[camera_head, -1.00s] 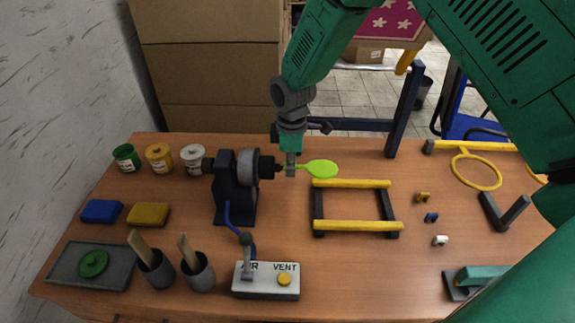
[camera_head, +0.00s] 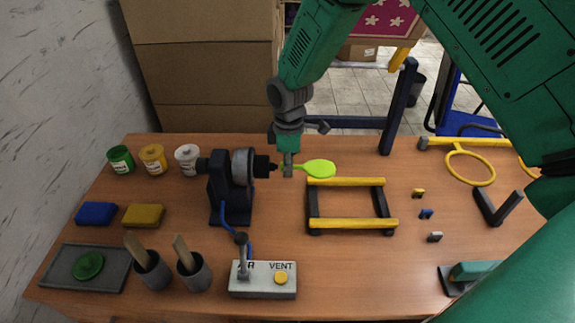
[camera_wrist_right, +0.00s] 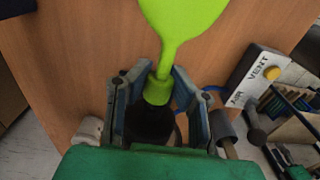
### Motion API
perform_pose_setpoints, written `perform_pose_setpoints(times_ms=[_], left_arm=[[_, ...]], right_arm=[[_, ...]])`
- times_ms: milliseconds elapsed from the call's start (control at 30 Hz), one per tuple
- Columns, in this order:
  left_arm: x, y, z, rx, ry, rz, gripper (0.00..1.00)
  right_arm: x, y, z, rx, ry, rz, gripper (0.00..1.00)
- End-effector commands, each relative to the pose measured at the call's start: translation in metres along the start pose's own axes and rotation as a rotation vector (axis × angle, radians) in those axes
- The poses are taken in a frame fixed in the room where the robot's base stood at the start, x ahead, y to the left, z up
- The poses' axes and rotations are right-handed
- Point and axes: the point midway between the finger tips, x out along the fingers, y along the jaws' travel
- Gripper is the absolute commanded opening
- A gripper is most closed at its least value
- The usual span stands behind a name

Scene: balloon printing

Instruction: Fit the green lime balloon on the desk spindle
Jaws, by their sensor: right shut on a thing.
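The green lime balloon (camera_head: 320,168) lies level, its round body pointing right and its neck pointing left. My right gripper (camera_head: 288,170) is shut on the balloon's neck, and the balloon (camera_wrist_right: 182,20) also shows in the right wrist view. There the fingers (camera_wrist_right: 160,95) stand on both sides of the neck, with a dark round part just beyond the neck's end. The desk spindle (camera_head: 264,167) is the dark nose on the right of the black machine. The neck's end is at or very near the spindle tip; I cannot tell whether it sits over it. My left gripper is not in view.
A black and yellow frame (camera_head: 352,225) stands right of the spindle. The AIR/VENT box (camera_head: 263,291) sits at the front. Paint jars (camera_head: 152,159), ink pads (camera_head: 143,215) and brush cups (camera_head: 194,273) fill the left. Small clips (camera_head: 426,213) and a yellow ring (camera_head: 470,183) lie on the right.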

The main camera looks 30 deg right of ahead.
Motion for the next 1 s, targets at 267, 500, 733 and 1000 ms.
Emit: perform_pose_setpoints(times_ms=[267, 500, 733, 1000], left_arm=[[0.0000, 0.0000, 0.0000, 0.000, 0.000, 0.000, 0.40], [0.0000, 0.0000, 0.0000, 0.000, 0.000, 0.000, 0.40], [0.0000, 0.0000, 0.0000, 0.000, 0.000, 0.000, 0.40], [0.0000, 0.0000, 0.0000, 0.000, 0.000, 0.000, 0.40]], right_arm=[[0.0001, -0.0001, -0.0005, 0.000, 0.000, 0.000, 0.07], [0.0001, -0.0002, -0.0032, 0.000, -0.001, -0.001, 0.07], [0.0001, -0.0002, -0.0059, -0.001, -0.001, -0.001, 0.07], [0.0001, 0.0000, -0.0093, -0.001, 0.000, 0.000, 0.07]])
